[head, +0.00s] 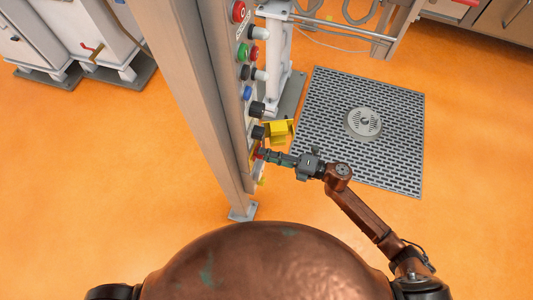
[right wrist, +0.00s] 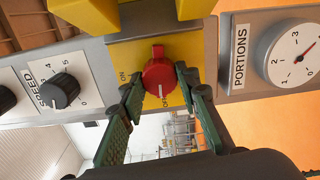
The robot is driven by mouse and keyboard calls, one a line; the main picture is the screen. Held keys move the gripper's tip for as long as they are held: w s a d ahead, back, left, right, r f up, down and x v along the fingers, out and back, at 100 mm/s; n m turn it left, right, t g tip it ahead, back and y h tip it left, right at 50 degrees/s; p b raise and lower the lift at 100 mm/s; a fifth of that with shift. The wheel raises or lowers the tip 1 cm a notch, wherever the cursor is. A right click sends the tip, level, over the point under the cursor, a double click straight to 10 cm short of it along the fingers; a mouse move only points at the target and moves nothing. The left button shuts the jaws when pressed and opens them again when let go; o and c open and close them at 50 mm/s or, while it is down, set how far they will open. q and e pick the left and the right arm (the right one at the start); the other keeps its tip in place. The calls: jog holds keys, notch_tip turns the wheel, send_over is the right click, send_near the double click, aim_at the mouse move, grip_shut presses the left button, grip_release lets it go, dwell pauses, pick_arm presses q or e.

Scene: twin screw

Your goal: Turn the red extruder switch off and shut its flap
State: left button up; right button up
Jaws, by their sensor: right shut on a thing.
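The red extruder switch (right wrist: 158,72) sits on a yellow plate (right wrist: 122,55) marked ON and OFF. The white line on its knob points down in the right wrist view, at the OFF label. My right gripper (right wrist: 160,88) has one green finger on each side of the knob and is shut on it. In the head view my right gripper (head: 264,154) reaches the panel from the right. The yellow flap (head: 279,133) stands open, sticking out from the panel just above the gripper; yellow parts also show at the top of the right wrist view (right wrist: 85,12). My left gripper is out of view.
A black SPEED knob (right wrist: 60,90) and a PORTIONS dial (right wrist: 296,54) flank the switch. More knobs and buttons, such as a red button (head: 238,11), line the tall panel post (head: 195,75). A floor grate (head: 330,130) lies to the right; orange floor around is clear.

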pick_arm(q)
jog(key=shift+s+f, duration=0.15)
pick_arm(e)
jog(key=shift+n, duration=0.4)
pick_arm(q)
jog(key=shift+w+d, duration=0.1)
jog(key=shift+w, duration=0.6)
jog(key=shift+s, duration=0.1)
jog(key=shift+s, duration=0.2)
pick_arm(e)
jog(key=o, duration=1.2)
jog(key=shift+c, duration=0.2)
